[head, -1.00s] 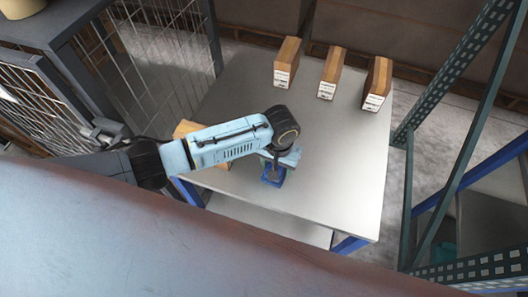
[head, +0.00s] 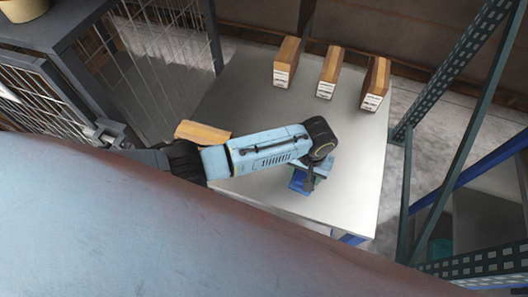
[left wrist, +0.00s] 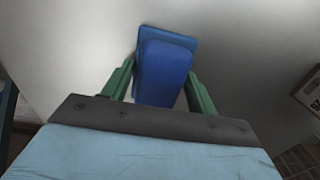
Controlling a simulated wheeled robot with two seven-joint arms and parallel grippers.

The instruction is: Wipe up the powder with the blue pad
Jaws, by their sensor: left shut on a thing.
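The blue pad (head: 298,181) is on or just above the grey table top (head: 260,100), near its front edge. My left gripper (head: 306,178) is shut on the pad from above. In the left wrist view the pad (left wrist: 163,72) sits between the green fingers (left wrist: 160,88), with its wide blue base toward the table. I cannot tell whether the pad touches the table. No powder can be made out in either view; the arm and the pad hide part of the table. My right gripper is not in view.
Three brown boxes (head: 287,62) (head: 330,72) (head: 376,84) stand along the back of the table. Another brown box (head: 203,132) is at the left, behind my arm. A wire cage (head: 160,60) is on the left and a green rack (head: 450,110) on the right. The table's middle is clear.

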